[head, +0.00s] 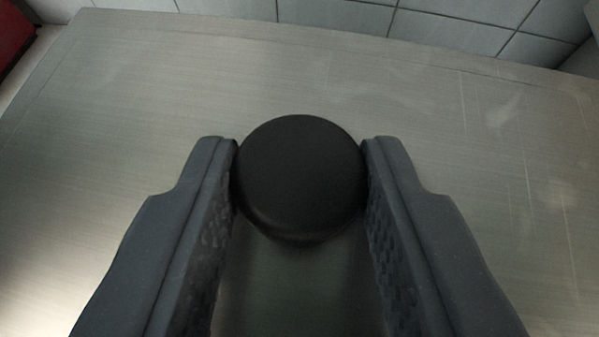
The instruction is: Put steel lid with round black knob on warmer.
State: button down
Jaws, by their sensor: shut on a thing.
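My gripper (302,165) is shut on the round black knob (300,172), with one finger pressed against each side of it. Brushed steel (150,130) spreads out below and beyond the knob and fills most of the head view. It looks like the plate of the steel lid, with straight edges at the left and the back. Its near part is hidden by my fingers and cut off by the frame. I cannot make out the warmer, or whether the lid rests on anything.
A wall of pale tiles (450,28) with dark joints runs behind the steel. Part of a red thing (12,35) shows at the top left corner, beyond the left edge of the steel. No loose object lies on the visible steel.

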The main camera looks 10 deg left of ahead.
jog(key=shift+f+b, duration=1.35)
jog(key=shift+f, duration=2.05)
jog(key=shift+s+f, duration=0.15)
jog(key=c, duration=0.9)
grip_release()
jog(key=shift+r+p, duration=1)
jog(key=shift+r, duration=2.45)
